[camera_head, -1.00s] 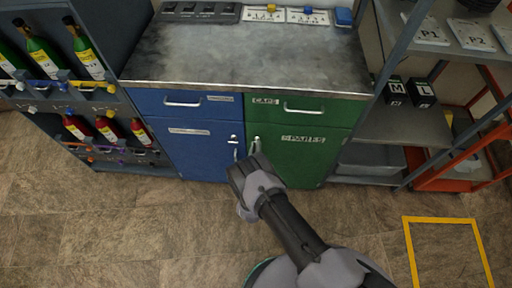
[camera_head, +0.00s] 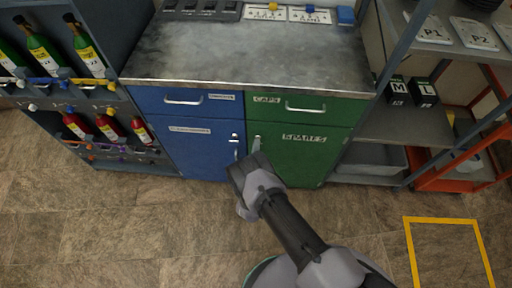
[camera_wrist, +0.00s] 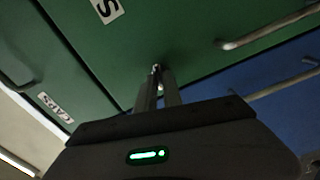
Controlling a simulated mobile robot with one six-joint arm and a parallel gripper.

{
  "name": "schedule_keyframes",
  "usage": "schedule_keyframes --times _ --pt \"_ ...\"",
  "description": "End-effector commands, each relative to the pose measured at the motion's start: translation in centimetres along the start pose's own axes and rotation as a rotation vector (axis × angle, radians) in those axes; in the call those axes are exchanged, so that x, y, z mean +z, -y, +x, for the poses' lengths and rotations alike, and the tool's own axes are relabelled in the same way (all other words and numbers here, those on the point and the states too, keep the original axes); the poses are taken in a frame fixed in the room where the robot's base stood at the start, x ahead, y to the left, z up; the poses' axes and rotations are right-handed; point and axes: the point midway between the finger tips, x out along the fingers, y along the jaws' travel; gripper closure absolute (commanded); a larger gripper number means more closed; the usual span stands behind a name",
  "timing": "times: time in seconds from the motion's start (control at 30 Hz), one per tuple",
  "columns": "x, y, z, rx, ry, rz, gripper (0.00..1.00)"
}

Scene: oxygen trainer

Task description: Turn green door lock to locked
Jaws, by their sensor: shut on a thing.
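The green door (camera_head: 305,155) is the front of the right cupboard, below the CAPS drawer, and it is closed. Its small lock (camera_wrist: 155,69) sits near the door's upper left corner in the head view. My gripper (camera_head: 257,147) reaches up to it from the front. In the wrist view, my gripper's (camera_wrist: 157,82) two narrow fingers are close together, with their tips on the lock. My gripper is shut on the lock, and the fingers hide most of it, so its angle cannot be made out.
The blue door (camera_head: 198,152) stands directly left, with its own silver lock (camera_head: 235,138) and an upright handle. A metal worktop (camera_head: 250,55) is above. A bottle rack (camera_head: 95,95) stands left, grey shelves (camera_head: 400,130) right. The floor in front is clear.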

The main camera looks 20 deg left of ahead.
Motion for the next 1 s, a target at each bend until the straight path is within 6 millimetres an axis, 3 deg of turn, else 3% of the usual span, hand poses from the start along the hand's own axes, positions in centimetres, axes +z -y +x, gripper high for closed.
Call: schedule_keyframes --times 0.4,1.0 --pt "0.11 0.15 -0.03 -0.001 0.002 -0.214 1.00" --pt "0.12 0.14 -0.03 -0.001 0.002 -0.260 1.00"
